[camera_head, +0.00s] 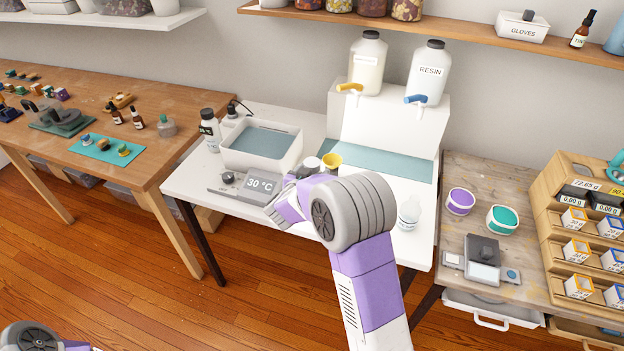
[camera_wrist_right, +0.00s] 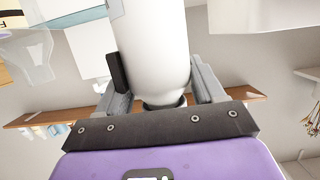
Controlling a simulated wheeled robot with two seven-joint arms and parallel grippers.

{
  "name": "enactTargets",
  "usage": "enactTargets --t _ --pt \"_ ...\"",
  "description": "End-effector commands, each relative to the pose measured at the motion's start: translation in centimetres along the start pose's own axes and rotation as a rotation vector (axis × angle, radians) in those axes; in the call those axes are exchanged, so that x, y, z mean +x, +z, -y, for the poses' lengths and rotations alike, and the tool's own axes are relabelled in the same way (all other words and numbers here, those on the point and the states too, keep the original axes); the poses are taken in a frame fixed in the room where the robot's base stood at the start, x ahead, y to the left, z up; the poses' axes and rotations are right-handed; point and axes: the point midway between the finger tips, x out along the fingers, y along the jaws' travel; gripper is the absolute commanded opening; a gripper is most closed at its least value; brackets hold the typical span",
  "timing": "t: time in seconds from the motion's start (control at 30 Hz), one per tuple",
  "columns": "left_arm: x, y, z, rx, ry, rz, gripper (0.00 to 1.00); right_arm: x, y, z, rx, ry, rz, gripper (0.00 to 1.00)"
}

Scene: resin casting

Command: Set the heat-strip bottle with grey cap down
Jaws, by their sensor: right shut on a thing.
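My right gripper (camera_head: 279,208) is over the front of the white table, partly hidden behind its own wrist in the head view. In the right wrist view, the gripper (camera_wrist_right: 158,82) is shut on a smooth white bottle (camera_wrist_right: 153,40), a finger on each side. A dark grey neck or cap shows at the bottle's end near the palm. My left gripper is out of view; only part of the left arm shows at the lower left.
On the white table (camera_head: 180,183) are a water bath (camera_head: 262,160), a 30 °C display (camera_head: 260,184), a dark-capped bottle (camera_head: 210,130), a yellow cup (camera_head: 332,160) and a clear bottle (camera_head: 408,212). Dispensers labelled RESIN (camera_head: 429,75) stand behind. The table's front-left corner has some bare room.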

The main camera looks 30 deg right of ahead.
Motion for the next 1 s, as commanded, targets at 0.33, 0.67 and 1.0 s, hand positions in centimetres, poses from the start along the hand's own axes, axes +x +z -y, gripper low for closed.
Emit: enactTargets --t 0.33,0.67,1.0 --pt "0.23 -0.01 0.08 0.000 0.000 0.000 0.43 0.18 0.51 0.02 0.002 -0.001 -0.002 0.00" --pt "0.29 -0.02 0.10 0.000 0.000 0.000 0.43 0.25 0.79 0.00 0.001 -0.001 0.000 0.94" --pt "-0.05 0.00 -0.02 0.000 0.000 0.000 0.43 -0.62 0.40 0.13 0.001 -0.004 0.001 0.94"
